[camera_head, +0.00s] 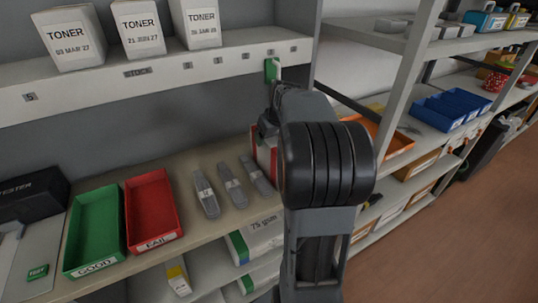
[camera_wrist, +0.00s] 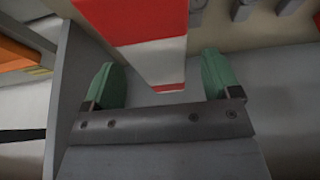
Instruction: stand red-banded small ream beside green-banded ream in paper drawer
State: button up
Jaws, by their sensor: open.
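The red-banded small ream (camera_head: 266,160) stands on the counter, partly hidden behind my arm in the head view. In the wrist view, this white ream with red bands (camera_wrist: 158,58) lies ahead of and between the green fingers of my gripper (camera_wrist: 160,75). The gripper is open, and I cannot tell whether either finger touches the ream. A green-banded white ream marked 75 gsm (camera_head: 262,236) lies in the shelf space below the counter. Another green-banded pack (camera_head: 246,284) shows lower down. My arm hides part of that area.
Several grey tools or remotes (camera_head: 231,186) lie left of the red-banded ream. A red FAIL tray (camera_head: 152,212) and a green GOOD tray (camera_head: 95,230) are farther left. Toner boxes (camera_head: 138,27) stand on the upper shelf. A grey upright post (camera_head: 405,70) is to the right.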

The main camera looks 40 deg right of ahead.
jog(key=shift+x, duration=1.8)
grip_shut()
jog(key=shift+r, duration=0.15)
